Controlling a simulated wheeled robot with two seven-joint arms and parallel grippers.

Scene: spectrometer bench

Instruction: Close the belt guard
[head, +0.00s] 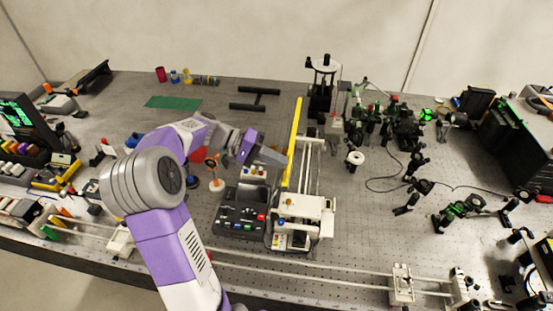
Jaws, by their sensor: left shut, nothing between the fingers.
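The belt guard looks to be the long yellow panel (296,135) along the left side of a narrow white conveyor-like unit (310,165), in the middle of the bench. The panel appears raised on edge, with the white rails open to its right. My left gripper (280,160) is shut and empty. Its fingers point right, at the left face of the panel near its middle. I cannot tell whether the fingertips touch it. My right gripper is not in view.
A dark control box (241,212) with coloured buttons stands below my left gripper. A black post stand (321,85) is behind the unit. Optics mounts (400,130) crowd the right. The bench's back left around a green mat (173,102) is mostly clear.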

